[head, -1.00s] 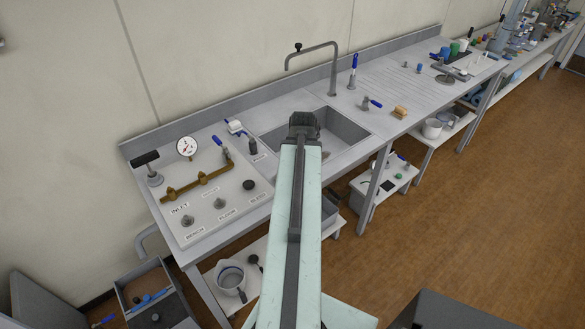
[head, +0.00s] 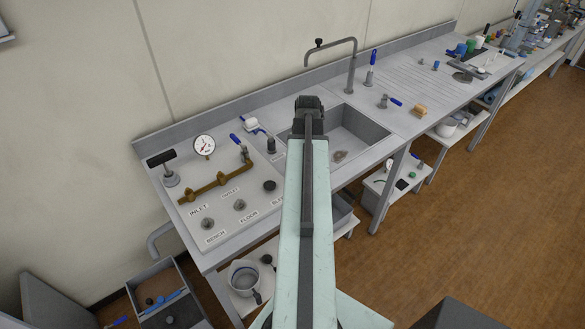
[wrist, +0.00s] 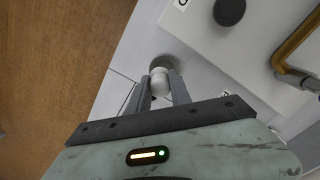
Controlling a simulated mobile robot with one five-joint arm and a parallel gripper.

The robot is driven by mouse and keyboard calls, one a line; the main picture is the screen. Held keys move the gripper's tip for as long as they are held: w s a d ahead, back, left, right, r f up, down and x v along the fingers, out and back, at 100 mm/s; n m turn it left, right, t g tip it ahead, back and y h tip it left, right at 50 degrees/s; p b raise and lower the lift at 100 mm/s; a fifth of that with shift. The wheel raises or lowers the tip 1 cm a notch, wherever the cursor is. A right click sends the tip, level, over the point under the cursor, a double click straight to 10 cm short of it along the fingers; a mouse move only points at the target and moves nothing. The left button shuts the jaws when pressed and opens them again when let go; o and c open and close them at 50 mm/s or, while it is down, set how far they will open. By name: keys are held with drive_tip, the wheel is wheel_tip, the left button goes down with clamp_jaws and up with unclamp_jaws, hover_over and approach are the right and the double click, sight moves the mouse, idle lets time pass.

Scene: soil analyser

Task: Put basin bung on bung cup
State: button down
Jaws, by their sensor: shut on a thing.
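In the wrist view my gripper (wrist: 160,88) is shut on a small pale knob with a round grey disc beyond it, which I take to be the basin bung (wrist: 162,63). The bung hangs above the light bench surface. In the head view my gripper (head: 309,103) shows from behind, over the left part of the sink basin (head: 362,128); the bung is hidden there by my arm. I cannot pick out the bung cup with certainty. A small dark upright piece (head: 271,145) stands left of the sink.
The valve panel (head: 222,217) with a brass pipe (head: 212,188), gauge (head: 203,146) and black knob (head: 270,185) lies left of my arm. The tap (head: 351,68) rises behind the sink. The ribbed drainboard is mostly clear.

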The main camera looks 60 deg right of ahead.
drive_tip(key=shift+w+d, duration=0.2)
drive_tip(key=shift+w, duration=0.2)
wheel_tip(320, 180, down, 4)
drive_tip(key=b, duration=0.4)
drive_tip(key=shift+r, duration=0.2)
drive_tip(key=shift+f, duration=0.2)
drive_tip(key=c, duration=1.2)
unclamp_jaws()
drive_tip(key=shift+r, duration=0.1)
wheel_tip(320, 180, up, 12)
drive_tip(key=p, duration=1.2)
drive_tip(key=shift+r+p, duration=0.25)
drive_tip(key=shift+p, duration=0.15)
drive_tip(key=shift+f, duration=0.1)
drive_tip(key=shift+w+a, duration=0.1)
